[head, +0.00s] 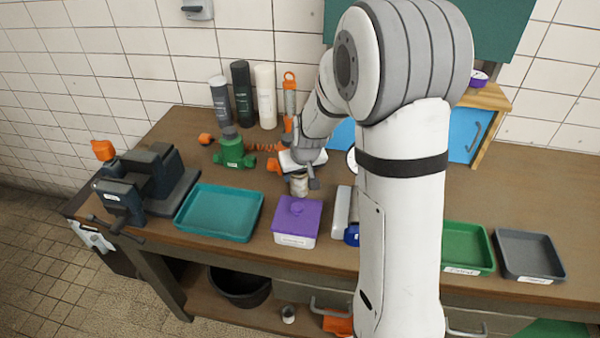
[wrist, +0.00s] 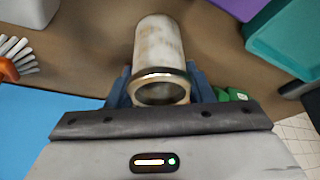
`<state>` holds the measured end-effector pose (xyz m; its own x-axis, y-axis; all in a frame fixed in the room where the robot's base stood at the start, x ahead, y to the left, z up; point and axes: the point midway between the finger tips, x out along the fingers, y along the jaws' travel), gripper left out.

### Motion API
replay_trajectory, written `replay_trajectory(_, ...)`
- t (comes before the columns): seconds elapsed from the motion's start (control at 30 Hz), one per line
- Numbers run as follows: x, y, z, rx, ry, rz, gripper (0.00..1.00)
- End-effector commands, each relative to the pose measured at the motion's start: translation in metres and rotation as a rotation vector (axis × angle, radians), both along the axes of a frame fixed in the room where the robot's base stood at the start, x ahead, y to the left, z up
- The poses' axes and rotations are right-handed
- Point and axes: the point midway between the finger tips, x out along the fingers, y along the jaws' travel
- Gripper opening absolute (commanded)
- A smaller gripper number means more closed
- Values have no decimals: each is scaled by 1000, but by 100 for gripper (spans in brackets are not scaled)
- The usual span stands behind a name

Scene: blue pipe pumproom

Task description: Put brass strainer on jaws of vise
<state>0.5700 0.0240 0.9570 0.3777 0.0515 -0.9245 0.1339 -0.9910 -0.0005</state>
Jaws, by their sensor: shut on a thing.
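The vise (head: 152,180) is dark blue-grey and stands at the left end of the bench, its jaws upright and their top bare as far as I can see. My gripper (head: 300,170) is in the middle of the bench, to the right of the vise. In the wrist view my gripper (wrist: 160,92) has its blue fingers shut on a hollow, pale, brown-stained cylinder with a shiny rim, which I take to be the brass strainer (wrist: 160,45). It also shows below my gripper in the head view (head: 299,187). I cannot tell whether its lower end touches the bench.
Several bottles (head: 243,95) stand by the wall. Green (head: 466,270) and grey (head: 530,277) trays are on the right.

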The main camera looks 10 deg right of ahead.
Motion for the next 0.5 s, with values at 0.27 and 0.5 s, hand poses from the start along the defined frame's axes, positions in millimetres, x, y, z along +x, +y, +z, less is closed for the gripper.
replay_trajectory(0.27,0,0,-5,1,-1,-1,22)
replay_trajectory(0.5,0,-1,-7,0,-1,-1,54)
